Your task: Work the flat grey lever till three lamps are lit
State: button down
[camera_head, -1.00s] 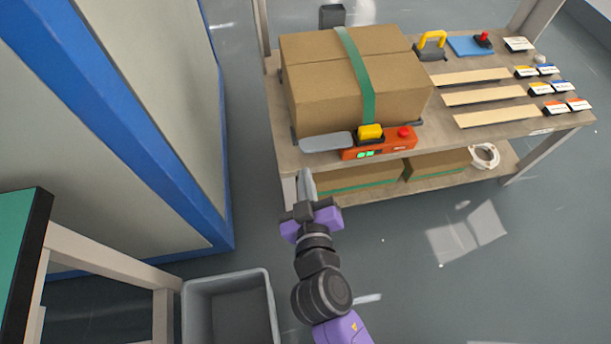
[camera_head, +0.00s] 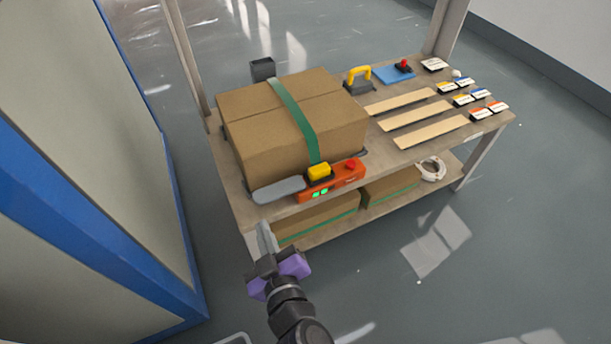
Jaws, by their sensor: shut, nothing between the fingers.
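The flat grey lever (camera_head: 278,191) sticks out to the left from an orange tool (camera_head: 345,181) at the front edge of the table. The tool has a yellow block (camera_head: 319,171), a red button (camera_head: 350,165) and green lamps (camera_head: 320,192) on its front. Two lamps look lit; whether a third is lit I cannot tell. My gripper (camera_head: 264,230), with grey fingers, is shut and empty. It appears just below the lever in the picture, and a small gap shows between them.
A large cardboard box (camera_head: 260,135) with green tape stands behind the tool. Wooden strips (camera_head: 415,114), labelled cards (camera_head: 480,113), a yellow-handled item (camera_head: 358,78) and a blue mat (camera_head: 393,75) lie to the right. Boxes sit on the lower shelf (camera_head: 338,233). A blue-framed panel (camera_head: 150,260) stands left.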

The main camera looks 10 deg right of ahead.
jog(key=r+m+p, duration=0.1)
jog(key=p, duration=0.1)
jog(key=d+r+m+p, duration=0.1)
jog(key=p, duration=0.1)
jog(key=d+r+m+y+p, duration=0.1)
jog(key=r+p, duration=0.1)
jog(key=shift+w+d+r+m+g, duration=0.1)
jog(key=shift+w+d+m+g, duration=0.1)
jog(key=shift+w+m+g, duration=0.1)
send_over(279, 190)
jog(key=s+a, duration=0.4)
notch_tip(279, 190, down, 2)
jog(key=shift+w+a+f+b, duration=0.1)
jog(key=shift+w+f+b, duration=0.1)
jog(key=shift+f+b, duration=0.7)
jog(key=shift+w+a+f+b, duration=0.15)
jog(key=shift+f+b, duration=0.25)
jog(key=shift+f, duration=0.95)
